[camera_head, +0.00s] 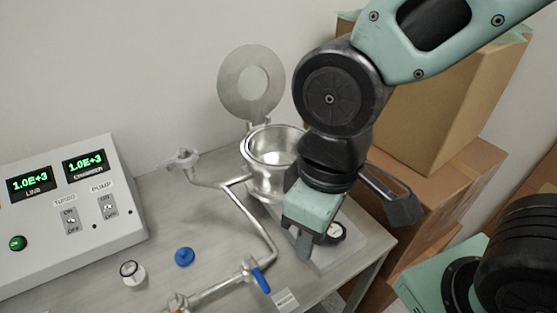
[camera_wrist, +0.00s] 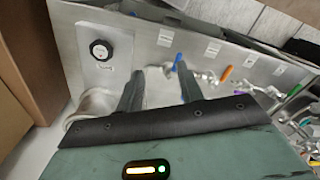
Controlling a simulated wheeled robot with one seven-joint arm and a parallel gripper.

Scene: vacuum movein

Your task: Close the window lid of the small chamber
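The window lid (camera_head: 250,84) is a grey disc with a round hole. It stands upright, raised behind the small chamber (camera_head: 262,176), whose round metal mouth is uncovered. My gripper (camera_head: 304,246) points down just right of and in front of the chamber, apart from the lid. In the wrist view its two fingers (camera_wrist: 158,84) are spread with nothing between them. A curved metal surface, probably the chamber (camera_wrist: 90,106), shows at lower left there, partly hidden by my gripper's body. The lid cannot be made out in the wrist view.
A control box (camera_head: 70,200) with green displays stands at left. Metal pipes with a blue valve handle (camera_head: 260,280) run in front of the chamber. A blue cap (camera_head: 185,256) and a small white knob (camera_head: 132,272) lie nearby. Cardboard boxes (camera_head: 440,110) stand at right.

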